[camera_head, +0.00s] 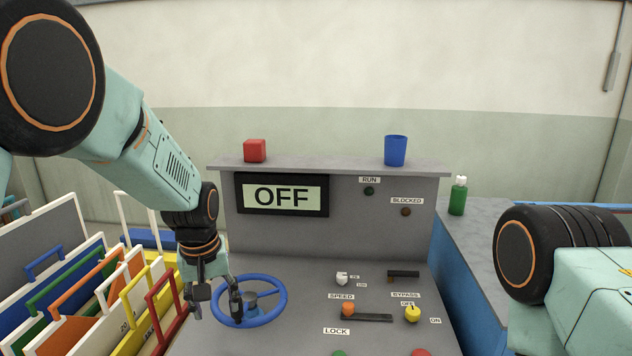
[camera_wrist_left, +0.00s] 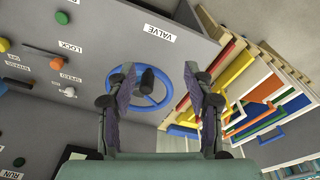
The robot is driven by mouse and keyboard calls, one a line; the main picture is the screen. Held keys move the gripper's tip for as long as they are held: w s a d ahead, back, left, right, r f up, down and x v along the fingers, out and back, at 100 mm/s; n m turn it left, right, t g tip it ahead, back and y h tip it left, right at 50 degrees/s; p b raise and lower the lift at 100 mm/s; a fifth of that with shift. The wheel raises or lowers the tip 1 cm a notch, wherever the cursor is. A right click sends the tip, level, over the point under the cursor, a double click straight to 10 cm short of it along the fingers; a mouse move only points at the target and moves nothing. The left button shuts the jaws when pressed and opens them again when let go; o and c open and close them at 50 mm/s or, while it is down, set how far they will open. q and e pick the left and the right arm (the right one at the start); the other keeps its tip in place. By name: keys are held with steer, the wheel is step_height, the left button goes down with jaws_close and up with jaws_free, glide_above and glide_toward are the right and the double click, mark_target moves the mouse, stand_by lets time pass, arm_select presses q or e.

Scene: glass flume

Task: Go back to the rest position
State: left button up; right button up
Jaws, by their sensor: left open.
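My left gripper (camera_head: 214,304) comes in from the left and points down over the left part of the control panel. Its fingers are apart and nothing is between them. It is near the left side of the blue valve wheel (camera_head: 249,301), and its right finger overlaps the wheel's rim in the head view. In the left wrist view the open fingers (camera_wrist_left: 160,86) show with the blue wheel (camera_wrist_left: 145,88) beyond them; I cannot tell whether a finger touches it. Part of my right arm shows at the right edge of the head view, but its gripper is out of view.
The panel (camera_head: 300,265) carries a display (camera_head: 282,195) reading OFF, a white knob, an orange speed knob and a yellow bypass knob. A red cube (camera_head: 255,150) and a blue cup (camera_head: 396,150) stand on its top ledge. Coloured boards (camera_head: 90,290) crowd the left. A green bottle (camera_head: 458,196) stands right.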

arm_select(q)
steer(key=s+a+f+m+t+b, duration=0.15)
steer(key=s+f+b, duration=0.3)
steer(key=f, duration=0.65)
steer(key=s+a+f+m+t+b, duration=0.1)
steer(key=s+a+f+b, duration=0.15)
steer(key=s+f, duration=0.65)
steer(key=s+f+g+b, duration=0.4)
steer(key=s+f+b, duration=0.9)
steer(key=s+f, duration=1.1)
steer(key=shift+s+f+m+b, duration=0.2)
steer(key=shift+s+m+b, duration=0.15)
steer(key=shift+b, duration=0.05)
